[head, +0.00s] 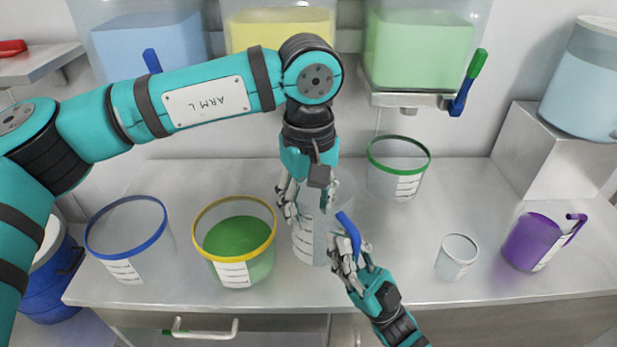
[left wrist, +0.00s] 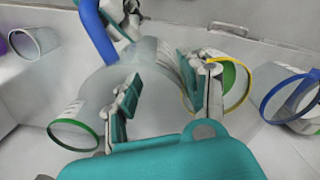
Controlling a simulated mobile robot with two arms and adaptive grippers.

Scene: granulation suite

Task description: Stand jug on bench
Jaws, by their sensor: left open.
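A clear jug (head: 306,245) with a blue handle (head: 349,232) and a white scale label is at the middle of the bench (head: 410,235). It looks upright, but I cannot tell whether its base touches the bench. My left gripper (head: 306,205) points down at the jug's upper part, open, and hides much of its rim. In the left wrist view the clear jug body (left wrist: 158,100) shows between the spread fingers, with the blue handle (left wrist: 97,32) beyond. My right gripper (head: 345,260) comes from the lower right, its fingers closed around the handle's lower part.
A blue-rimmed bucket (head: 130,250) and a yellow-rimmed bucket with green contents (head: 235,250) stand left. A green-rimmed bucket (head: 398,170) stands behind right, under a tap (head: 462,95). A clear beaker (head: 456,258) and a purple jug (head: 533,240) stand right. Bare bench lies between them.

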